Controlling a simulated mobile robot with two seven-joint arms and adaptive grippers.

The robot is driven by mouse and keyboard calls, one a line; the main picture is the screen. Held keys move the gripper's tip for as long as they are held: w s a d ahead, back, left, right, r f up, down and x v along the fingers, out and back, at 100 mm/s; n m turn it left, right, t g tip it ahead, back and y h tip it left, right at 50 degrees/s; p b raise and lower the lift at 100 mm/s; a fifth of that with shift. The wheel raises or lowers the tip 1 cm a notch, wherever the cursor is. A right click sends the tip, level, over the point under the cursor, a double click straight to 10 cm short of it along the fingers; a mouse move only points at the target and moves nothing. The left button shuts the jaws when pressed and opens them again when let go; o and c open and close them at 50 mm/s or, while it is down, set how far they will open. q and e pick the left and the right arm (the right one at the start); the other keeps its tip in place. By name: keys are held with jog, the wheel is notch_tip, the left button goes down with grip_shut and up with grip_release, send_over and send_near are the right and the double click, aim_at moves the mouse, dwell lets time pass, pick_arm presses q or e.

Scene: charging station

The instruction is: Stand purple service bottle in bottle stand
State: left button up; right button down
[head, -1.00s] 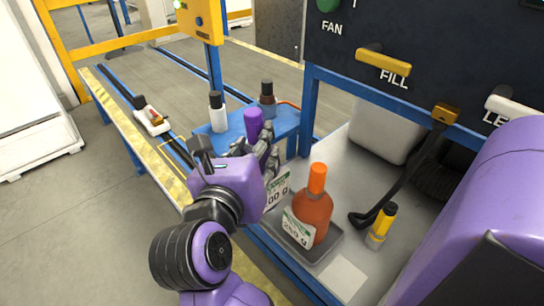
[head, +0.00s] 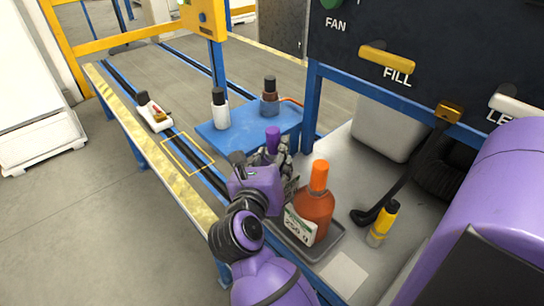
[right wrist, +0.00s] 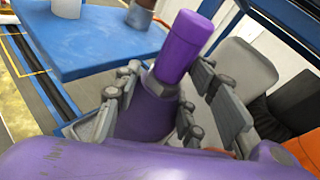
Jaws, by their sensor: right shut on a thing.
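The purple service bottle (head: 273,138) is gripped by my right gripper (head: 272,160), just left of the orange bottle. Only its purple cap shows clearly in the head view; the gripper hides most of its body. In the right wrist view the purple bottle (right wrist: 182,48) stands cap up between the shut fingers of the right gripper (right wrist: 160,105), its lower end hidden. My left gripper is out of view.
An orange bottle (head: 314,205) with a weight label stands on a grey tray (head: 331,243) close to the right gripper. A yellow-black bottle (head: 382,224) and a black lever (head: 400,180) are farther right.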

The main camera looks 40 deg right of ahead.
dwell(0.3)
jog(key=shift+f, duration=0.2)
jog(key=c, duration=1.1)
grip_release()
jog(key=shift+r, duration=0.15)
jog(key=b+v, duration=0.1)
jog(key=v, duration=0.5)
jog(key=shift+s+a, duration=0.1)
jog(key=shift+a, duration=0.05)
jog(key=shift+s+a+r, duration=0.1)
jog(key=shift+s+a, duration=0.25)
jog(key=shift+a, duration=0.15)
